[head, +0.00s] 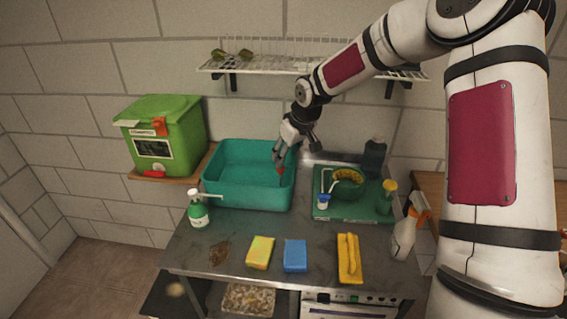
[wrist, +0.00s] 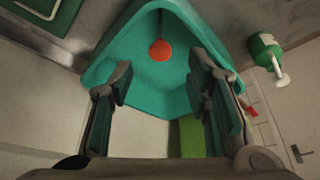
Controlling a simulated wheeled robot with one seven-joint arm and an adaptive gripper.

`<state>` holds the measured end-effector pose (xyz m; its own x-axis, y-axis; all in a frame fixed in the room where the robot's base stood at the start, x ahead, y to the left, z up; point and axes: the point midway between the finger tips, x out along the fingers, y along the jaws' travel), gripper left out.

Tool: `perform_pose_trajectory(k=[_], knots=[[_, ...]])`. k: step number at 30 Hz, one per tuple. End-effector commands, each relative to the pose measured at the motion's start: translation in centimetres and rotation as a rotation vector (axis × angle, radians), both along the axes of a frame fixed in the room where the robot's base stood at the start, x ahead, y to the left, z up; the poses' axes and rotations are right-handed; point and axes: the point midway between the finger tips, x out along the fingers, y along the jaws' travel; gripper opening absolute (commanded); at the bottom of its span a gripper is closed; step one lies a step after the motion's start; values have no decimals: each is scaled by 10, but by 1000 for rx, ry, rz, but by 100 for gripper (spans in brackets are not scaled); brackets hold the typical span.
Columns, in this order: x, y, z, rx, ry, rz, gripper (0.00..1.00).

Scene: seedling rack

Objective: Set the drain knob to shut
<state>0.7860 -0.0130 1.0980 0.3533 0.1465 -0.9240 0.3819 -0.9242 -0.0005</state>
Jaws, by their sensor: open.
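A round orange-red piece (wrist: 160,50) sits inside the teal basin (wrist: 120,60) in the wrist view. In the head view a red piece (head: 281,172) shows in the teal basin (head: 222,197), just below my gripper. A red handle (head: 153,174) lies at the foot of the green lidded box. No label shows which of these is the drain knob, and its setting cannot be read. My gripper (head: 280,153) is over the right side of the basin, pointing down. In the wrist view my gripper (wrist: 160,92) is open, with nothing between its fingers.
The green box (head: 178,148) stands left of the basin. A green pump bottle (head: 198,211) stands at the basin's front left. A green tray (head: 345,216) with dishes is to the right. Sponges and a yellow brush (head: 349,258) lie in front. A wire rack (head: 275,64) hangs above.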

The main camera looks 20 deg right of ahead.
Motion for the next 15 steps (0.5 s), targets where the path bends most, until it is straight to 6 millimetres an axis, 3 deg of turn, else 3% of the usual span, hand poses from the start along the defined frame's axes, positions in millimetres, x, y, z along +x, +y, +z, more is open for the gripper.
perform_pose_trajectory(k=[6, 15], knots=[[-14, -7, 38, -2, -2, -1, 44], [-21, -9, 54, 0, 1, 0, 44]])
